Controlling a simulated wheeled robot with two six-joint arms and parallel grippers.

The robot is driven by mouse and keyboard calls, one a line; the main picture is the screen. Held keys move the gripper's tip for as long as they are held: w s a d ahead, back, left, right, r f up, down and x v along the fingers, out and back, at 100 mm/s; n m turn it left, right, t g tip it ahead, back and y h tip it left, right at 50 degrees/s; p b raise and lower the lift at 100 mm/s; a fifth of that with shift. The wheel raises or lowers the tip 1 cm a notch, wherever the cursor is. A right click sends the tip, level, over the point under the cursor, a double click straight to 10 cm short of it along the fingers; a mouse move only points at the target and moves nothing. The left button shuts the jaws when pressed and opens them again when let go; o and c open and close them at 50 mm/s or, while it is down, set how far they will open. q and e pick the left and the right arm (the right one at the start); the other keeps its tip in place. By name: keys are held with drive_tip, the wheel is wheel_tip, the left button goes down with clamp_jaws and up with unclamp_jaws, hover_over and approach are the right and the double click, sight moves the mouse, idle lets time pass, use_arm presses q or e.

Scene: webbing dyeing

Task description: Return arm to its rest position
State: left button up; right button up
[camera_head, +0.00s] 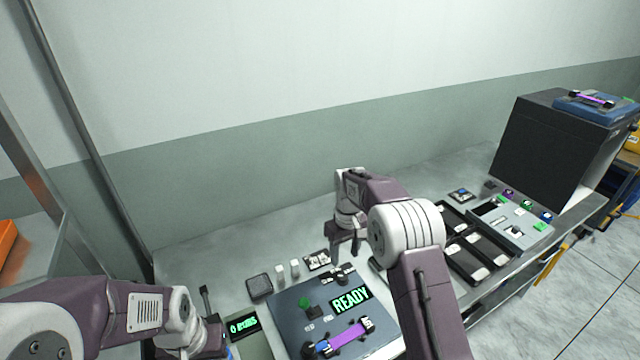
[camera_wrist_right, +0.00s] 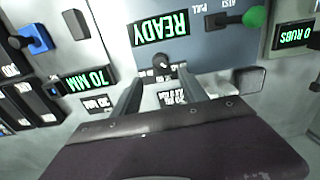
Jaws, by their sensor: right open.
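My right gripper (camera_head: 345,252) hangs over the back edge of a dark blue-grey panel (camera_head: 283,309) on the bench. The panel's green display (camera_head: 351,299) reads READY. A purple strip (camera_head: 346,338) lies across the panel's front between dark clamps. My left gripper (camera_head: 208,337) is low at the left, beside a small display; its fingers are not clear.
A small display reading 0 RUBS (camera_head: 243,325) stands left of the panel. A black tray with several compartments (camera_head: 480,250) and a grey unit (camera_head: 514,222) lie to the right. A large dark box (camera_head: 545,145) stands at the far right. The space above the bench's back is clear.

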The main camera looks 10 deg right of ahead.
drive_tip(key=s+d+r+t, duration=0.1)
drive_tip(key=s+d+r, duration=0.1)
drive_tip(key=s+r, duration=0.6)
drive_tip(key=s+f+m, duration=0.2)
drive_tip(key=s+f, duration=0.2)
drive_tip(key=s, duration=0.4)
drive_tip(key=s+f+m, duration=0.2)
drive_tip(key=s+f, duration=0.2)
drive_tip(key=s, duration=0.4)
drive_tip(key=shift+s+d, duration=0.25)
drive_tip(key=shift+s, duration=0.05)
drive_tip(key=shift+r, duration=0.1)
drive_tip(key=shift+c, duration=0.3)
